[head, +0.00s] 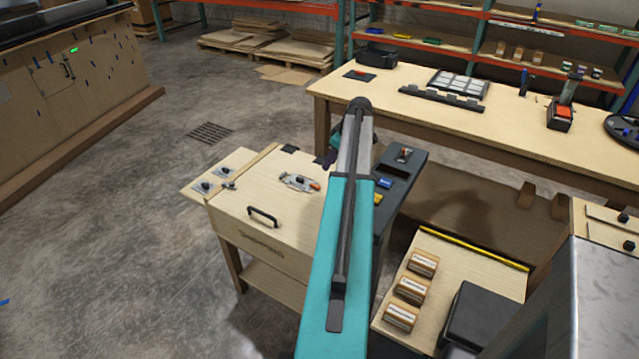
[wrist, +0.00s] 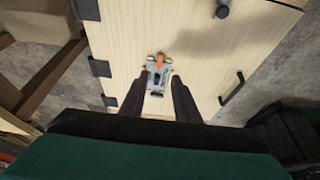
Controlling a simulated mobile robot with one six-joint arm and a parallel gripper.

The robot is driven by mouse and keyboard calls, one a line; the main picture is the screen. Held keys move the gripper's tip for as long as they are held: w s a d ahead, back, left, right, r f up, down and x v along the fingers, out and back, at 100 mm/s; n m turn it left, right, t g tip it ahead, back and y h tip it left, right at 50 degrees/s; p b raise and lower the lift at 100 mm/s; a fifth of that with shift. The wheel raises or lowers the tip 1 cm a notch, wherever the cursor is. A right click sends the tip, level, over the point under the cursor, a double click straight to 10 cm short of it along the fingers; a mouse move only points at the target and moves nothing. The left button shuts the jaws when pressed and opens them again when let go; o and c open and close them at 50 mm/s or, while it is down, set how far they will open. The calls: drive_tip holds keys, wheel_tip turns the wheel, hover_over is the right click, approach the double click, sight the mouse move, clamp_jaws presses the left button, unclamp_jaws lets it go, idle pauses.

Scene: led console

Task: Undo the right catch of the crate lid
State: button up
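The crate lid (head: 240,215) is a pale wooden panel with a black bar handle (head: 263,217); the lid also shows in the wrist view (wrist: 205,65). A grey metal catch with an orange tip (head: 302,183) lies on the pale wood, right of the handle. In the wrist view the catch (wrist: 156,76) sits in the gap between the dark fingertips of my gripper (wrist: 157,84). The fingers are apart, one on each side of it. I cannot tell whether they touch it or how high they are.
Dark hinge-like blocks (wrist: 100,68) line one edge in the wrist view. Black knobs (head: 205,187) stand on the left panel. A dark tray with a blue block (head: 385,182) lies right of the crate, partly behind my arm. Open floor (head: 150,250) lies left.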

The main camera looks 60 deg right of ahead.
sight(317, 186)
drive_tip(key=shift+p+x, duration=1.45)
drive_tip(key=shift+x, duration=5.2)
clamp_jaws()
